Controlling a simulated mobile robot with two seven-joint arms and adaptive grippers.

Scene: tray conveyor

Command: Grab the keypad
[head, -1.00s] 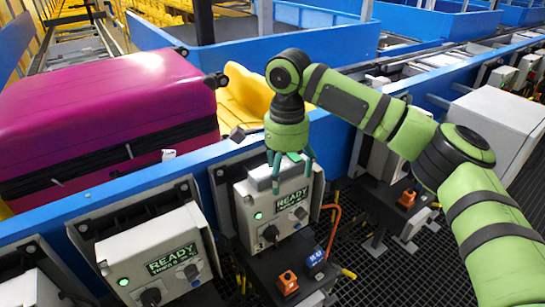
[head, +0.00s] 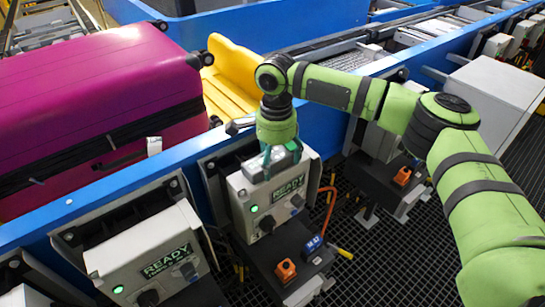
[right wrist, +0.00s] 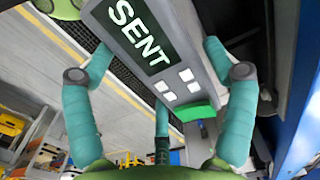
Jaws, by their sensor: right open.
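My left gripper is not in view.
A magenta suitcase (head: 95,100) and a yellow tray (head: 228,75) sit behind the blue conveyor rail (head: 100,195). Another READY box (head: 150,250) stands at the lower left. An orange button (head: 286,270) and a blue block (head: 312,244) are below the middle box.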

